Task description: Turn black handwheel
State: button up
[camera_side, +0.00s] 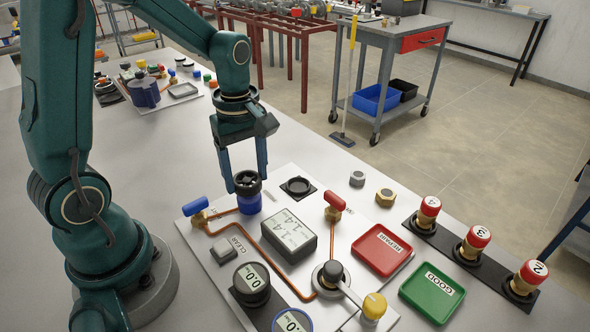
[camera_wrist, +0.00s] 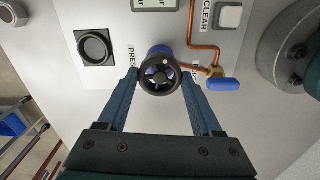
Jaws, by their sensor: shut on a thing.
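The black handwheel (camera_side: 246,179) sits on top of a blue cylindrical body (camera_side: 249,200) on the light panel, to the right of the blue-handled valve (camera_side: 196,206). In the wrist view the black handwheel (camera_wrist: 163,76) shows its spokes and hub from above. My gripper (camera_side: 246,185) points down at it, with one blue finger on each side of the wheel. In the wrist view my gripper (camera_wrist: 161,80) has its fingertips at the left and right of the rim, shut on the wheel.
A copper pipe (camera_side: 265,235) runs from the blue valve across the panel. A grey display (camera_side: 289,236), a red-handled valve (camera_side: 334,206) and an empty black square socket (camera_side: 298,187) stand close on the right. Red (camera_side: 382,250) and green (camera_side: 432,293) trays lie farther right.

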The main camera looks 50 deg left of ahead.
jog(key=m, duration=1.2)
jog(key=shift+m, duration=0.4)
jog(key=m, duration=1.1)
jog(key=shift+m, duration=0.4)
jog(key=o, duration=1.4)
